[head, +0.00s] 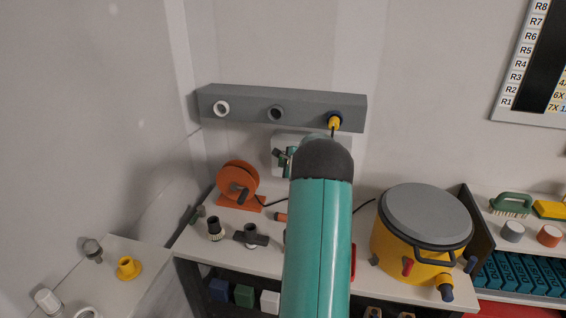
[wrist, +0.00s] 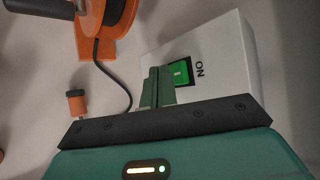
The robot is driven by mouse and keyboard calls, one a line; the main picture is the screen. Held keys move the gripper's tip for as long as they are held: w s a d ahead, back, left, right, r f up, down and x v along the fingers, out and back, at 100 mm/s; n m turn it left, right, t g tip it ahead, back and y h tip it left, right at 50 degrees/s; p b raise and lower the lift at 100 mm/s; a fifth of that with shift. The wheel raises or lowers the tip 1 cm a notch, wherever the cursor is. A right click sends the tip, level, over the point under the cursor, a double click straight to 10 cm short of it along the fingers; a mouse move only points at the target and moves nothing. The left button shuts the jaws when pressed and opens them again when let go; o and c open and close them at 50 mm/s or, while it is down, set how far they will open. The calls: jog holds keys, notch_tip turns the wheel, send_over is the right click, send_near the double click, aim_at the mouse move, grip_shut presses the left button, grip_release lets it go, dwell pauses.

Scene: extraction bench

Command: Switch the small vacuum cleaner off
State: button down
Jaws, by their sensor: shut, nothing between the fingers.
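The vacuum cleaner appears to be the yellow drum with a grey lid (head: 415,247), on the right of the bench in the head view; a red lever and a dark-tipped spout show on its front. A white switch box (wrist: 222,58) has a lit green rocker (wrist: 182,72) beside the word ON. The box shows partly behind my arm in the head view (head: 283,138). My gripper (wrist: 158,86) is shut and empty, its fingertips at the rocker's edge; contact cannot be told. My arm hides most of the box in the head view (head: 289,158).
An orange cable reel (head: 239,181) stands left of my arm, its black cord running behind it. Dark fittings (head: 252,236) lie on the bench front. A shelf with brushes (head: 512,204) stands right.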

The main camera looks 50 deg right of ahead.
jog(key=shift+a, duration=0.1)
jog(key=a, duration=0.1)
jog(key=s+a, duration=0.1)
jog(key=a, duration=0.1)
jog(key=s+a, duration=0.1)
jog(key=shift+a+r, duration=0.2)
jog(key=shift+r, duration=0.15)
dwell(0.8)
